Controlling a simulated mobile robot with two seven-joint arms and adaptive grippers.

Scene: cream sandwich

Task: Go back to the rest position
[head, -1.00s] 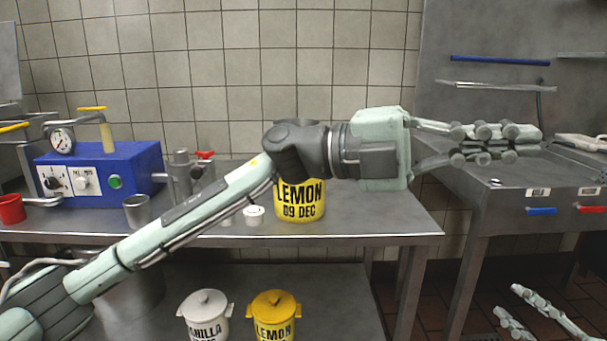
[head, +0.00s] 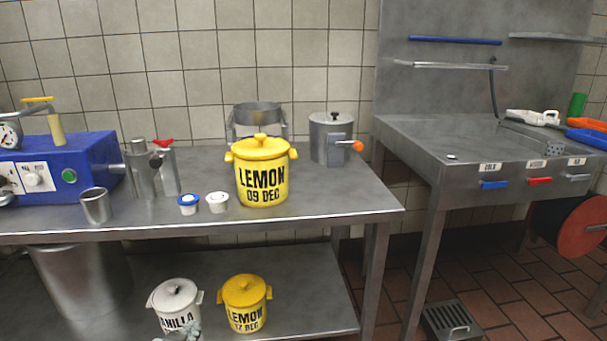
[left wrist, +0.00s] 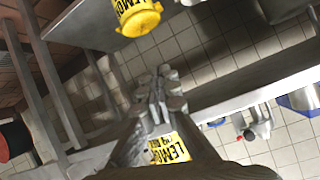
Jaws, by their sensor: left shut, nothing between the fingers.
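Only the fingertips of my left gripper (head: 183,334) show at the bottom edge of the head view, in front of the white vanilla tub (head: 176,304) on the lower shelf. The left wrist view shows the left gripper (left wrist: 160,84) with its fingers together and nothing between them. In that tilted view the fingers overlap part of a yellow lemon tub (left wrist: 171,150). My right gripper is in neither current view.
A steel table (head: 330,201) carries a lemon tub marked 09 DEC (head: 262,178), small white cups, a steel cup (head: 96,206) and a blue machine (head: 75,160). Another lemon tub (head: 245,304) stands on the lower shelf. A sink unit (head: 470,165) is at right.

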